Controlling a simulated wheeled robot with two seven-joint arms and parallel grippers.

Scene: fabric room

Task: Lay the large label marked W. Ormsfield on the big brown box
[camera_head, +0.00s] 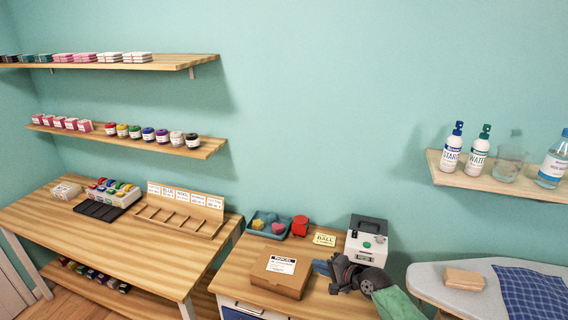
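A brown box (268,281) sits on the wooden table at the lower middle. A white label (283,265) with a dark header lies on its top; its name is too small to read. My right gripper (334,272), dark grey, is just right of the box, low over the table. A blue-grey piece (320,267) shows between it and the box; I cannot tell if this is part of the gripper. I see no label in the gripper and cannot make out its fingers' opening. My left gripper is out of view. No label readable as W. Ormsfield shows.
A wooden rack (180,220) with several white cards stands on the left table. Behind the box are a blue tray (267,224), a red item (300,226), a yellow card (324,239) and a white-and-black machine (367,240). An ironing board (420,275) is at right.

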